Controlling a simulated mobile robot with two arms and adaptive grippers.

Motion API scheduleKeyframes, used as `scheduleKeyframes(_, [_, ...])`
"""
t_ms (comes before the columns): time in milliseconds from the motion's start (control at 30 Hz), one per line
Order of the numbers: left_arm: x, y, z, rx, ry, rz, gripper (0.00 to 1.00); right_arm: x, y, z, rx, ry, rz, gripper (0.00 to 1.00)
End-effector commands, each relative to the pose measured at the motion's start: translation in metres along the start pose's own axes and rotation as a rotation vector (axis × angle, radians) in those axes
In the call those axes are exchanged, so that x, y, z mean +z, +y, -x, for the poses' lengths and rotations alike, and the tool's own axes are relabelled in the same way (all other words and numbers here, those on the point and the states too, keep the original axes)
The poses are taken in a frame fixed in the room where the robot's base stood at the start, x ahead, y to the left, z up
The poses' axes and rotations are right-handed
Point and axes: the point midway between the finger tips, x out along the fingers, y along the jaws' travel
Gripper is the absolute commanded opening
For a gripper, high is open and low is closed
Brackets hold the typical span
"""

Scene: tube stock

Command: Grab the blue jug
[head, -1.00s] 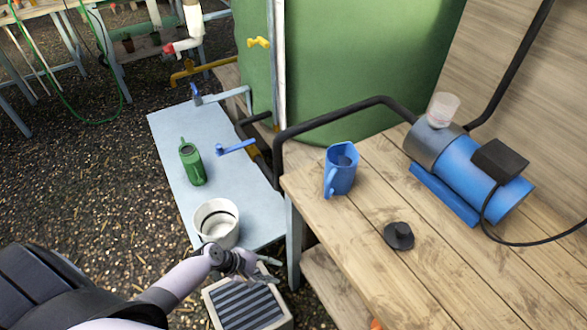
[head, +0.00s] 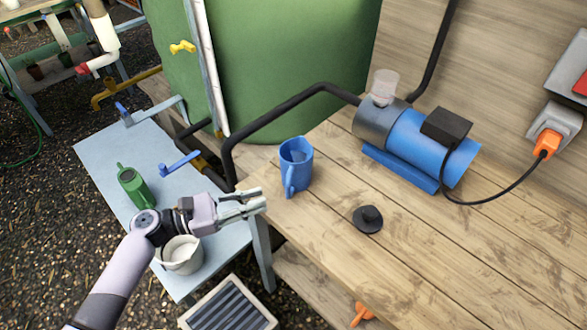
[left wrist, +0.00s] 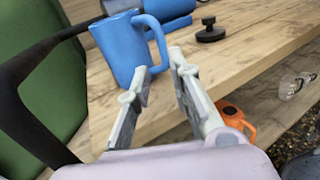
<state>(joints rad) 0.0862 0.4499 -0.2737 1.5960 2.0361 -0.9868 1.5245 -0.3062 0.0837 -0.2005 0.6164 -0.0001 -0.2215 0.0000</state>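The blue jug (head: 296,165) stands upright on the wooden table near its left edge, with its handle toward the front. It also shows in the left wrist view (left wrist: 122,48), its handle to the right, just beyond the fingertips. My left gripper (head: 262,200) is a little left of and in front of the jug in the head view. In the left wrist view its two fingers (left wrist: 160,62) are apart with nothing between them; the jug's handle lies just ahead of the gap. My right gripper is in neither view.
A black knob-like cap (head: 368,218) and a blue pump (head: 415,140) stand on the wooden table (head: 420,250). A black pipe (head: 270,108) arches behind the jug. An orange can (left wrist: 235,117) sits below.

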Motion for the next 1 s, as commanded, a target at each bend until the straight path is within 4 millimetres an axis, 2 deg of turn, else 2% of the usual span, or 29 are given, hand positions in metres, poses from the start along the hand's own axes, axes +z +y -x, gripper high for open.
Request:
scheduleKeyframes(100, [0.001, 0.000, -0.020, 0.000, -0.001, 0.000, 0.19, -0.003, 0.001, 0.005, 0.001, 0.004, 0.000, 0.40])
scheduleKeyframes(433, [0.000, 0.000, -0.042, 0.001, 0.000, 0.000, 0.19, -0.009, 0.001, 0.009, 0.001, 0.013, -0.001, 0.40])
scheduleKeyframes(700, [-0.002, -0.001, -0.080, 0.000, -0.001, 0.000, 0.19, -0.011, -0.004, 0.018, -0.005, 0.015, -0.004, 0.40])
scheduleKeyframes(967, [-0.004, -0.002, -0.084, 0.000, 0.001, -0.001, 0.19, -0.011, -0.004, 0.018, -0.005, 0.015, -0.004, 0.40])
scheduleKeyframes(1000, [-0.004, -0.002, -0.084, 0.000, 0.001, -0.001, 0.17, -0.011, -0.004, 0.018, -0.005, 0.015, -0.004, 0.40])
